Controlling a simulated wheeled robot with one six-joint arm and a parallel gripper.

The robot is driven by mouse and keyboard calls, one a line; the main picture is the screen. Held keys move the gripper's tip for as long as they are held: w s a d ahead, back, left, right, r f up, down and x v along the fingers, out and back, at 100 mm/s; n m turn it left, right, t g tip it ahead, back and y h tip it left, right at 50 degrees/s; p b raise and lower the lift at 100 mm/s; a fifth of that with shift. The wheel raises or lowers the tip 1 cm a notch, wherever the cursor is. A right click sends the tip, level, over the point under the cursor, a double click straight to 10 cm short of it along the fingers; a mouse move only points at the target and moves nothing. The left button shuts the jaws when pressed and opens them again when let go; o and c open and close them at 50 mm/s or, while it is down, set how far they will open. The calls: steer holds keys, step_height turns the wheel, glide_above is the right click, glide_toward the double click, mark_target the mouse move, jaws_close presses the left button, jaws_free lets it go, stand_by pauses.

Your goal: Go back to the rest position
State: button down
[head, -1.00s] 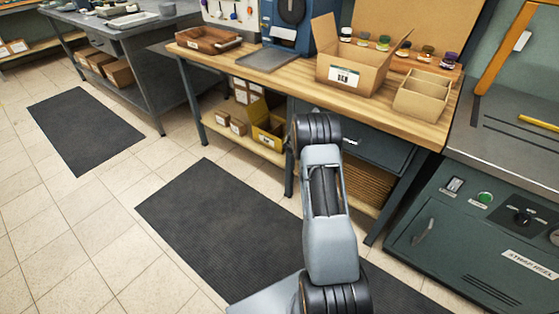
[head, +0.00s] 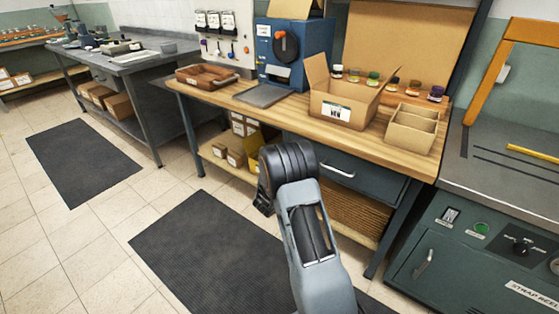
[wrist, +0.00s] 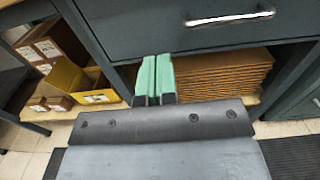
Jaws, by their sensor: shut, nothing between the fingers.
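My gripper (wrist: 156,78) shows in the wrist view as two green fingers side by side, shut and empty. In that view it is in front of the space under the workbench, below a grey drawer and before a stack of cardboard sheets (wrist: 222,75). In the head view my arm reaches out in front of the wooden workbench (head: 290,112), and its forearm and my gripper are mostly hidden behind its black joint.
On the bench are an open carton (head: 345,107), a divided cardboard box (head: 411,130), several small jars, a blue machine (head: 284,62) and a brown tray (head: 206,77). A green cabinet (head: 462,245) stands right. Black mats (head: 205,250) lie on open tiled floor at left.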

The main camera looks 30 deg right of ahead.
steer(key=shift+s+a, duration=0.1)
steer(key=shift+a, duration=0.15)
steer(key=s+f+m+g+y, duration=0.1)
steer(key=s+f+m+g, duration=0.3)
steer(key=s+m+g, duration=0.35)
steer(key=s+a+r+m+g+y+p, duration=0.4)
steer(key=s+a+r+m+y+p, duration=0.15)
steer(key=s+r+m, duration=0.35)
steer(key=s+a+r+m+t+y+p, duration=0.2)
steer(key=a+r+p, duration=0.3)
steer(key=r, duration=0.4)
steer(key=s+a+r+m+t+y+p, duration=0.2)
steer(key=s+a+r+y+p, duration=0.1)
steer(key=r, duration=0.6)
steer(key=s+a+r+m+t+y+p, duration=0.2)
steer(key=s+a+r+t+y+p, duration=0.1)
steer(key=a+r+p, duration=0.4)
step_height(320, 180, up, 3)
steer(key=shift+s+a+f+m+y, duration=0.25)
steer(key=shift+a+m+y, duration=0.1)
steer(key=shift+a+y, duration=0.5)
steer(key=c, duration=1.8)
jaws_free()
